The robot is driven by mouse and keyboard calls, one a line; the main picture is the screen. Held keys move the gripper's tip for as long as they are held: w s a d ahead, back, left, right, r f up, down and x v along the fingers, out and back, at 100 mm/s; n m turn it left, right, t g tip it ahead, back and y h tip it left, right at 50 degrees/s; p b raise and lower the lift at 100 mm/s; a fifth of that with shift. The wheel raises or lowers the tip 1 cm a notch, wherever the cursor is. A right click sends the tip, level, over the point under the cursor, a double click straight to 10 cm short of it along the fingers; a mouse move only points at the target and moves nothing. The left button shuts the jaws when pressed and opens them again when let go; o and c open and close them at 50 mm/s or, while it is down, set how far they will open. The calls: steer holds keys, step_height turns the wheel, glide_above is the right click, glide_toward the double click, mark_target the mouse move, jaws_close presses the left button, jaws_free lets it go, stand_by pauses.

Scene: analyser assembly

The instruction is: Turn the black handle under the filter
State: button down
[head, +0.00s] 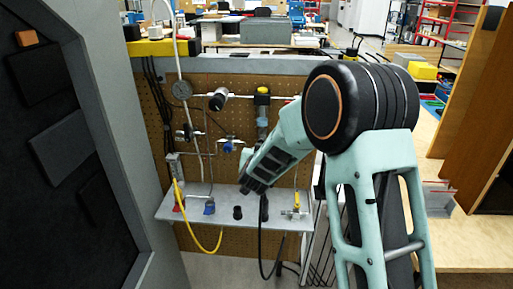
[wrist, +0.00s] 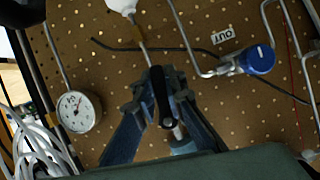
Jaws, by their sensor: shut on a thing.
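The black handle (wrist: 161,96) shows in the middle of the wrist view, long and nearly upright in the picture, with a light metal stem running up from it. A white rounded part (wrist: 122,4), perhaps the filter, is at the top of that stem and is cut off by the frame. My gripper (wrist: 160,92) has its blue-grey fingers on both sides of the handle and is shut on it. In the head view my arm reaches toward the pegboard, and I cannot make out the fingertips or the handle there.
A round gauge (wrist: 77,112) is left of my gripper and a blue knob (wrist: 258,59) right of it, near an OUT label (wrist: 222,35). Thin pipes run close by on the pegboard (head: 155,115). A grey shelf (head: 225,212) with small fittings and a yellow hose (head: 205,243) is below.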

steer(key=shift+d+n+h+p, duration=0.3)
steer(key=shift+n+p, duration=0.2)
steer(key=shift+p, duration=0.1)
steer(key=shift+d+f, duration=0.1)
steer(key=c, duration=2)
jaws_free()
steer(key=shift+o, duration=0.2)
steer(key=v, duration=1.2)
